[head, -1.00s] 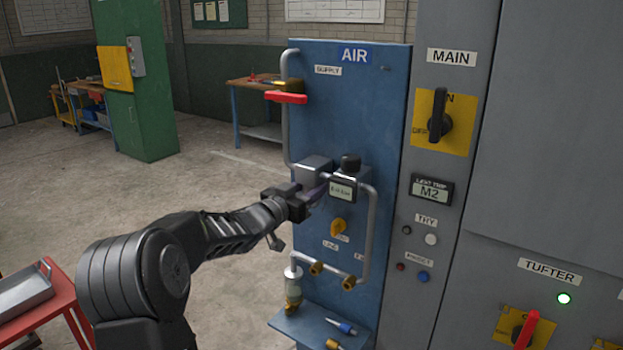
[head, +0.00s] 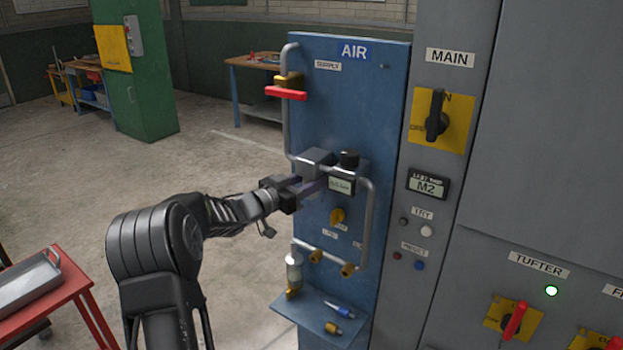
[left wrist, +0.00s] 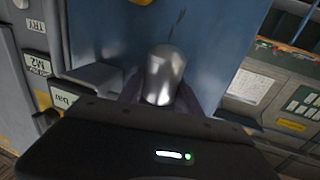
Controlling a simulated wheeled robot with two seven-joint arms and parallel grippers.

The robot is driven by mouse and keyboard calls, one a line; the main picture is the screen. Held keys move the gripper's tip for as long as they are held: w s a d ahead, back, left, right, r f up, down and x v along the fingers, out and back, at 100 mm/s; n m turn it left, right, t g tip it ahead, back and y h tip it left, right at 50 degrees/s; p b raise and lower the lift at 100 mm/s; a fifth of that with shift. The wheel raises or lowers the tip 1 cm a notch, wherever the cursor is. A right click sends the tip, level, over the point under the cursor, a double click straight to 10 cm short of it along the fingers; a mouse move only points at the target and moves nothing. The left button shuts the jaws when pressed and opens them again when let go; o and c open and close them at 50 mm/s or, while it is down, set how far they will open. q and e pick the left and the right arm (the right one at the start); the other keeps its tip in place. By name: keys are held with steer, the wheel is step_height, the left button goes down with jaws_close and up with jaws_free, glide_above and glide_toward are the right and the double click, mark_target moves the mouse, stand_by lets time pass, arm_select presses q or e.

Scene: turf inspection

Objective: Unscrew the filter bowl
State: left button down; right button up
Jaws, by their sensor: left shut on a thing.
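The filter's grey head block (head: 316,158) sits on the pipework of the blue AIR panel (head: 345,105). My left gripper (head: 308,186) is just below that block, in front of the panel. In the left wrist view, a rounded silver-grey bowl (left wrist: 165,74) stands between my two dark fingers, which are shut on it. In the head view the fingers and wrist hide most of the bowl. Its thread and joint with the block are not visible. My right gripper is not in view.
A regulator with a display (head: 341,185) and black knob is close right of the gripper. Small parts lie on the blue shelf (head: 310,309). A red table (head: 70,285) stands at left.

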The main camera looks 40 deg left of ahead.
arm_select(q)
steer(key=shift+d+r+m+h+p, duration=0.1)
steer(key=shift+r+m+h+p, duration=0.15)
steer(key=shift+m+h+p, duration=0.45)
steer(key=m+g+h+p, duration=0.1)
steer(key=h+p, duration=0.1)
steer(key=shift+h, duration=0.3)
steer(key=shift+w+f+m+g+h, duration=0.1)
steer(key=shift+f+m+g+h, duration=0.15)
steer(key=shift+m+g+h, duration=0.85)
steer(key=shift+m+h, duration=0.3)
steer(key=shift+h, duration=0.3)
steer(key=c, duration=0.7)
jaws_free()
steer(key=shift+d, duration=0.1)
steer(key=shift+c, duration=0.2)
steer(key=shift+r, duration=0.1)
steer(key=shift+a, duration=0.2)
steer(key=shift+c, duration=0.8)
